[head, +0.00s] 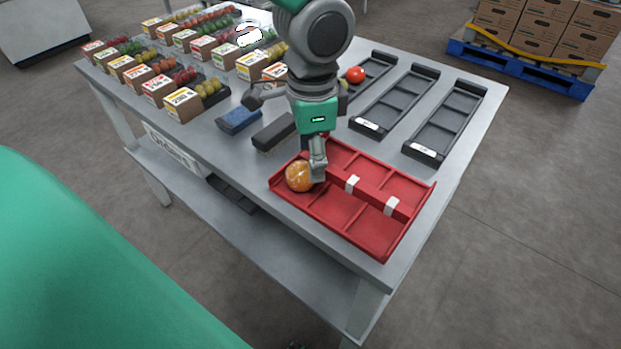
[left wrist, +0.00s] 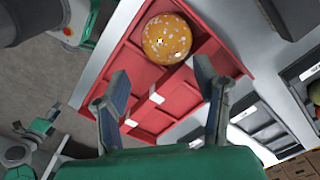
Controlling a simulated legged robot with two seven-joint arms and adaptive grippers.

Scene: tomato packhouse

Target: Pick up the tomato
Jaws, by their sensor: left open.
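An orange tomato (head: 299,176) with pale specks lies in the near left part of the red divided tray (head: 340,227). My left gripper (head: 317,168) points down over the tray, one finger overlapping the tomato's right edge in the head view. In the left wrist view, my left gripper (left wrist: 160,72) is open with nothing between its two fingers. The tomato (left wrist: 167,39) shows whole just beyond the fingertips, over the red tray (left wrist: 228,75). I cannot tell whether a finger touches it.
Black trays (head: 445,120) stand at the right of the table; a red tomato (head: 355,75) sits in one. Labelled boxes (head: 182,103) of tomatoes fill the far left.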

